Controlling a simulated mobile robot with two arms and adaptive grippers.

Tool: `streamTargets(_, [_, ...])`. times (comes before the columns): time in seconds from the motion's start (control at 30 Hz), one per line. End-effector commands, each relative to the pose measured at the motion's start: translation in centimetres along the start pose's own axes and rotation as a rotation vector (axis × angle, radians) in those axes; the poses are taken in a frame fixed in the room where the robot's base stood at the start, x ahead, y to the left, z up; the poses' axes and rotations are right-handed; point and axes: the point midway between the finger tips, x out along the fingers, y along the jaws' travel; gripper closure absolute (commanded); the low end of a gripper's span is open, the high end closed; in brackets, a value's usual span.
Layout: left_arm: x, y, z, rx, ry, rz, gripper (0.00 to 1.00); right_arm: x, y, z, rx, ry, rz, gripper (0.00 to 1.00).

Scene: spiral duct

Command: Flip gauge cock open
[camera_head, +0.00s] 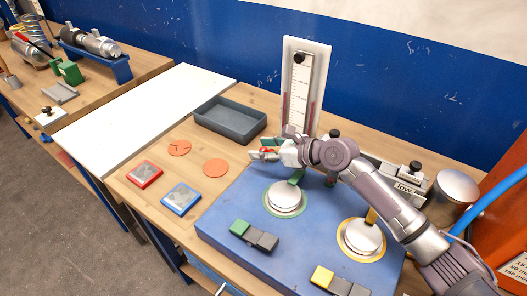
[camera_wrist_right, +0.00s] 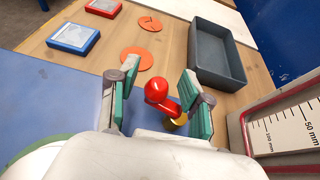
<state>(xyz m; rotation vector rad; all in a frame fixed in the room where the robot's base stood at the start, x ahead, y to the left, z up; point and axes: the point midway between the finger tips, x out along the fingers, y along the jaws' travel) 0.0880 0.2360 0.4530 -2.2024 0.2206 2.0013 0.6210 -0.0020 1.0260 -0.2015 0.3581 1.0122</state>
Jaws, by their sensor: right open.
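The gauge cock (camera_wrist_right: 160,92) has a red handle with a rounded end and shows between my right fingers in the right wrist view, with a brass part below it. In the head view only a small red bit of it (camera_head: 267,150) shows by my fingers. My right gripper (camera_wrist_right: 157,100) is open, its green-padded fingers on either side of the red handle; I cannot tell whether they touch it. It also shows in the head view (camera_head: 264,153), in front of the gauge's foot. The upright gauge board (camera_head: 301,80) has a white scale. My left gripper is not in view.
A grey tray (camera_head: 229,119) stands left of the gauge. Orange discs (camera_head: 215,168) and red (camera_head: 144,174) and blue (camera_head: 181,198) framed plates lie on the wood. The blue mat (camera_head: 230,215) bears two round silver pads (camera_head: 285,197) and small blocks. A metal can (camera_head: 453,190) stands right.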

Motion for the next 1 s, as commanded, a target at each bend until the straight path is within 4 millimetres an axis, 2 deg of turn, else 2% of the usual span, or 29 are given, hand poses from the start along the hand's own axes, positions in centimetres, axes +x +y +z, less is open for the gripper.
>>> streamTargets(0.13, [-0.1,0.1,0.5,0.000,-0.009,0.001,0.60,0.0,0.0,0.0,0.000,0.000,0.000,0.51])
streamTargets(0.43, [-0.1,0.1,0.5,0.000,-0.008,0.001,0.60,-0.1,0.0,0.0,0.001,0.000,0.000,1.00])
streamTargets(0.67, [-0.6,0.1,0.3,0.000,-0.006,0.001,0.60,-0.2,-0.1,0.1,-0.005,0.003,0.020,1.00])
streamTargets(0.8, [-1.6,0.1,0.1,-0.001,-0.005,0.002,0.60,-0.5,0.0,0.0,-0.032,0.005,0.095,1.00])
streamTargets(1.0, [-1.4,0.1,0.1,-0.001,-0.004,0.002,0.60,-0.8,0.1,-0.4,-0.092,0.003,0.231,1.00])
